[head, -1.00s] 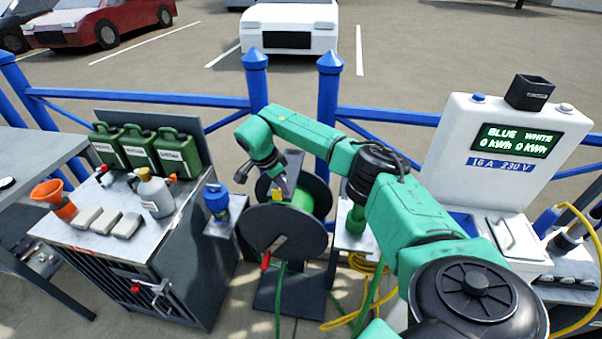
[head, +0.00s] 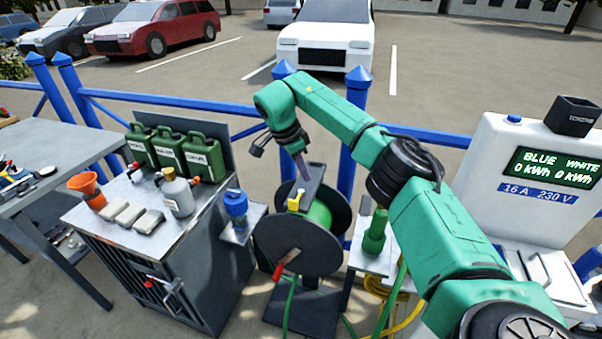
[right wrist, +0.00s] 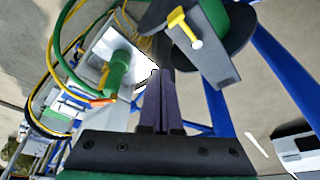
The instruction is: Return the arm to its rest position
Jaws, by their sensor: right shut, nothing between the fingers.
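My right arm (head: 330,112) is green with black joints and stretches from the lower right up over the hose reel. My right gripper (head: 303,167) points down just above the top of the reel (head: 298,243). In the right wrist view, its two dark fingers (right wrist: 170,100) are together with nothing between them. The reel's dark bracket with a yellow knob (right wrist: 182,30) lies beyond the fingertips there. I cannot tell the exact gap between fingertips and reel. My left gripper is in neither view.
A green plug (head: 375,235) stands on a small shelf right of the reel. A blue socket (head: 236,205) and a cabinet (head: 150,225) with green cans are at left. A white power pedestal (head: 545,175) is at right. A blue fence (head: 420,132) runs behind.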

